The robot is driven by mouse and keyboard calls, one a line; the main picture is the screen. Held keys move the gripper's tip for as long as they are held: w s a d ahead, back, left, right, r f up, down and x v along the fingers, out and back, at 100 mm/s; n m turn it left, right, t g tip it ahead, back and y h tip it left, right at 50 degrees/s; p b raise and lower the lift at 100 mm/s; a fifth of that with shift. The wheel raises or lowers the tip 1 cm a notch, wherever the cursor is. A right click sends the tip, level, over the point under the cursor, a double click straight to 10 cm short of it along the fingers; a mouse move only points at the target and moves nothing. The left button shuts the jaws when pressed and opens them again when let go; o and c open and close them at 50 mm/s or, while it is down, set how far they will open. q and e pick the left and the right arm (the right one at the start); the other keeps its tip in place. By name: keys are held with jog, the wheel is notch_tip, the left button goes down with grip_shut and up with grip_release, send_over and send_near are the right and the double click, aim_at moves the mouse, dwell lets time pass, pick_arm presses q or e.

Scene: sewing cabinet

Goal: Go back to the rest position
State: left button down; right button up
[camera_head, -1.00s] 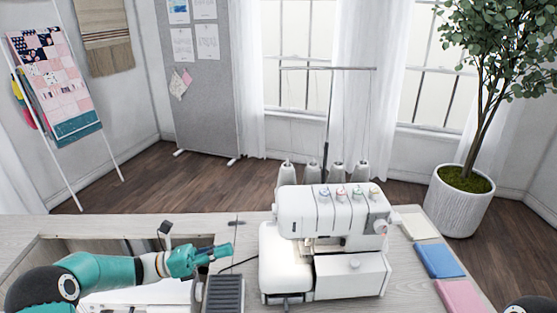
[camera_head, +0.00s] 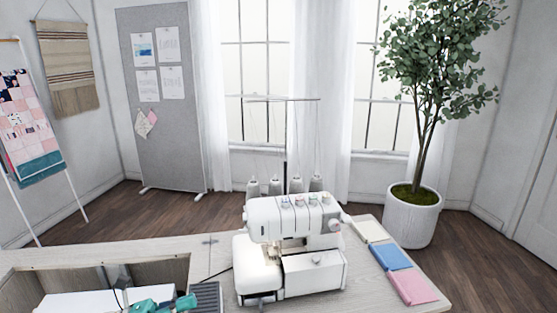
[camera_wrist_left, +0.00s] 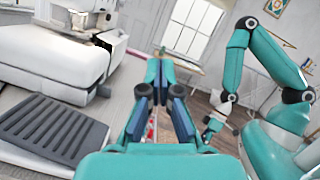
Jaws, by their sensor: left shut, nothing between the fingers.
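My left gripper (camera_head: 186,301) is low at the bottom edge of the head view, beside the dark ribbed foot pedal (camera_head: 206,296). In the left wrist view its fingers (camera_wrist_left: 160,68) come together at the tips with nothing between them. The pedal (camera_wrist_left: 50,130) lies to the left of the fingers there, and the white sewing machine (camera_wrist_left: 60,55) stands behind it. My right arm shows at the right of the left wrist view, bent downward, with its small gripper (camera_wrist_left: 212,126) near its lower end. Its finger opening is too small to judge.
The white serger (camera_head: 290,250) stands on the wooden cabinet top (camera_head: 215,262), left of folded cream, blue (camera_head: 391,256) and pink cloths. An open recess (camera_head: 100,278) lies to the left. A potted plant (camera_head: 412,217) stands behind on the floor.

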pick_arm(q)
jog(key=s+d+f+m+g+y+p, duration=0.25)
jog(key=s+d+f+g, duration=0.55)
jog(key=s+d, duration=0.5)
jog(key=s+a+f+m+g+y, duration=0.25)
jog(key=s+f+m+y, duration=0.9)
jog(key=s+f, duration=0.65)
jog(key=w+m+t, duration=0.1)
jog(key=m, duration=0.2)
jog(key=w+a+f+m+t+y, duration=0.1)
jog(key=w+m+t, duration=0.1)
jog(key=m, duration=0.1)
jog(key=w+a+f+m+t, duration=0.1)
jog(key=m+t, duration=0.1)
jog(key=m, duration=0.1)
jog(key=shift+w+a+f+t+y+p, duration=0.2)
jog(key=shift+w+f+t+y+p, duration=0.1)
jog(key=shift+y+p, duration=0.1)
